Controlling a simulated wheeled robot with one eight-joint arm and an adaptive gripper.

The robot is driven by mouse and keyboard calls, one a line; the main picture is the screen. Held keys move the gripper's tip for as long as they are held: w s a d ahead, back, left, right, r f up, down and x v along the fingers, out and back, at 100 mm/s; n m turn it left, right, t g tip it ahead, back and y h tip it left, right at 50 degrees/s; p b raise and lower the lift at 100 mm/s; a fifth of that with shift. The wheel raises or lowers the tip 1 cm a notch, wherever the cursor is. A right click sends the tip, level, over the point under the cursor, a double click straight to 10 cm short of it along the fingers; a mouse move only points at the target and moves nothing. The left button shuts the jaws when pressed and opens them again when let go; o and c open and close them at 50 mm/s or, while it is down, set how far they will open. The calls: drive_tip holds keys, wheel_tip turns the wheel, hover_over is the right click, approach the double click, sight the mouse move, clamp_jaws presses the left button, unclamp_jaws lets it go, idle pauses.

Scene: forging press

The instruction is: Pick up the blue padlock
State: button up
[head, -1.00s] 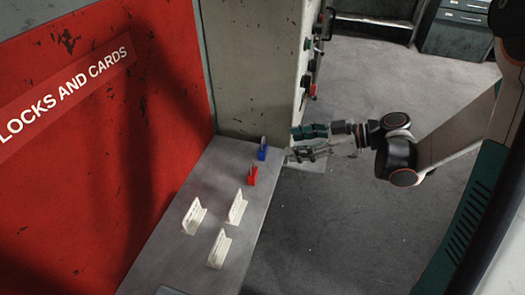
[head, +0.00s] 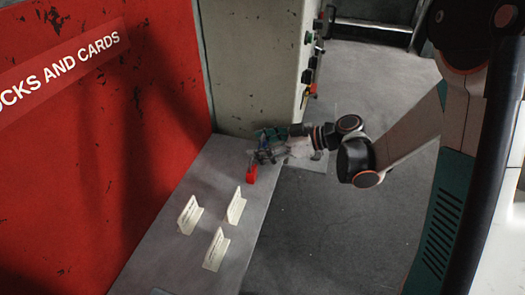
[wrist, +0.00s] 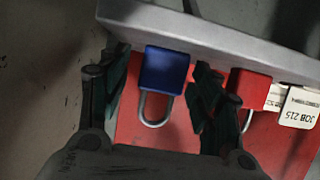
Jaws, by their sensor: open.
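The blue padlock (wrist: 166,70) shows in the wrist view with its grey shackle, between the two fingers of my gripper (wrist: 160,84). A gap shows on both sides of it, wider on the left. My gripper is open. In the head view my gripper (head: 262,149) is at the far end of the grey shelf (head: 212,175) and mostly hides the blue padlock there.
A red padlock (head: 251,173) stands close in front of my gripper; in the wrist view it (wrist: 249,88) is just right of the right finger. Several white cards (head: 235,206) stand on the shelf. A grey press column (head: 250,70) rises behind.

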drive_tip(key=shift+c, duration=0.5)
drive_tip(key=c, duration=1.1)
drive_tip(key=shift+r, duration=0.2)
